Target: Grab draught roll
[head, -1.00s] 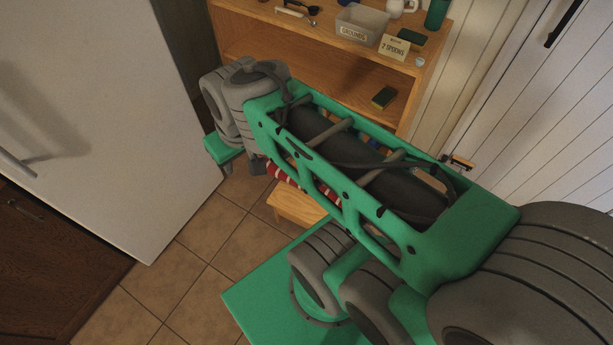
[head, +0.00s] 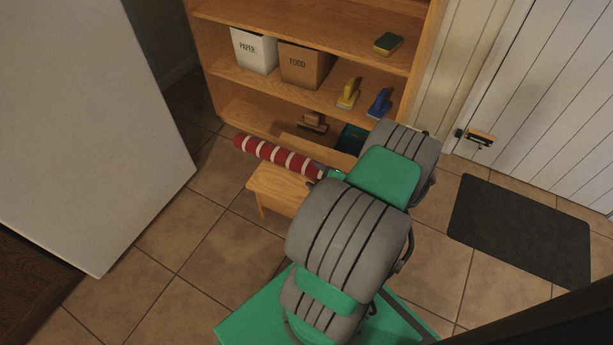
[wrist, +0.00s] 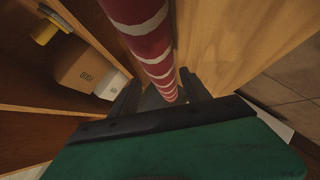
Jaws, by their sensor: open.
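The draught roll (head: 275,156) is a long red roll with white stripes. In the head view it lies along the top of a low wooden stool (head: 262,183), with its left end sticking out past the stool. My gripper (head: 324,174) is at the roll's right end, partly hidden by my arm. In the wrist view the roll (wrist: 148,40) runs between the two dark fingers of my gripper (wrist: 158,80). The jaws are open, one finger on each side of it. I cannot tell whether either finger touches it.
A wooden shelf unit (head: 330,87) stands close behind the stool, with a PAPER bin (head: 254,52), a FOOD bin (head: 304,66) and brushes (head: 348,93). A white fridge-like cabinet (head: 90,120) is at left. A dark mat (head: 522,230) lies at right. Tiled floor is clear at front left.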

